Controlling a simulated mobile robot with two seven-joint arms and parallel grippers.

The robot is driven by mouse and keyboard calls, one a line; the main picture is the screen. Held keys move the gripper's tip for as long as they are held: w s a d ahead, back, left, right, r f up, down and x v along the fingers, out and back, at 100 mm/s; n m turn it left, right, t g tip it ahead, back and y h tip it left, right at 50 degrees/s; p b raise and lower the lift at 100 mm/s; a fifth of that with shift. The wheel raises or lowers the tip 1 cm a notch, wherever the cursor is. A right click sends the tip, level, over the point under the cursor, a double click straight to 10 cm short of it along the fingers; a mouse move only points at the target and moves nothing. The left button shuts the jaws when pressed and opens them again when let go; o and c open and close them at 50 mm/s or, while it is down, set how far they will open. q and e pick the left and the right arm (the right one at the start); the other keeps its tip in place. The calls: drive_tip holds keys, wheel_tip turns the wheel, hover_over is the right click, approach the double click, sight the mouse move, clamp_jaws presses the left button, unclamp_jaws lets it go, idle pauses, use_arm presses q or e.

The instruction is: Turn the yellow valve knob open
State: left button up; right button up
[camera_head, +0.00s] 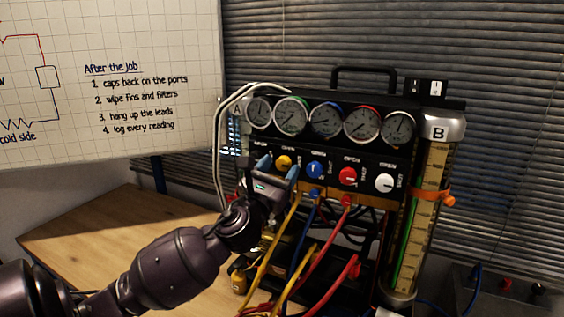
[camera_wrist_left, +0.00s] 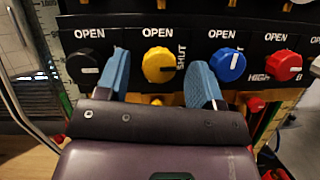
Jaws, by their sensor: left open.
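The yellow valve knob (camera_head: 283,161) is in the row of knobs below the gauges, second from the left. In the left wrist view the yellow knob (camera_wrist_left: 158,64) has a white mark lying sideways, toward the word SHUT at its right; OPEN is printed above it. My left gripper (camera_head: 278,168) is open just in front of the yellow knob. In the left wrist view its two blue fingers (camera_wrist_left: 159,66) stand one at each side of the knob, with a gap at both sides. No contact shows. My right gripper is not in view.
The black knob (camera_wrist_left: 86,66) is left of the yellow one; the blue knob (camera_wrist_left: 228,64) and red knob (camera_wrist_left: 283,65) are to its right. Coloured hoses (camera_head: 325,250) hang below the panel. A glass column (camera_head: 421,220) stands at right, a whiteboard (camera_head: 120,50) at left.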

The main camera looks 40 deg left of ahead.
use_arm(q)
drive_tip(key=shift+x, duration=0.85)
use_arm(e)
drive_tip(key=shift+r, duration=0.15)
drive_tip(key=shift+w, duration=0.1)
use_arm(q)
drive_tip(key=c, duration=0.9)
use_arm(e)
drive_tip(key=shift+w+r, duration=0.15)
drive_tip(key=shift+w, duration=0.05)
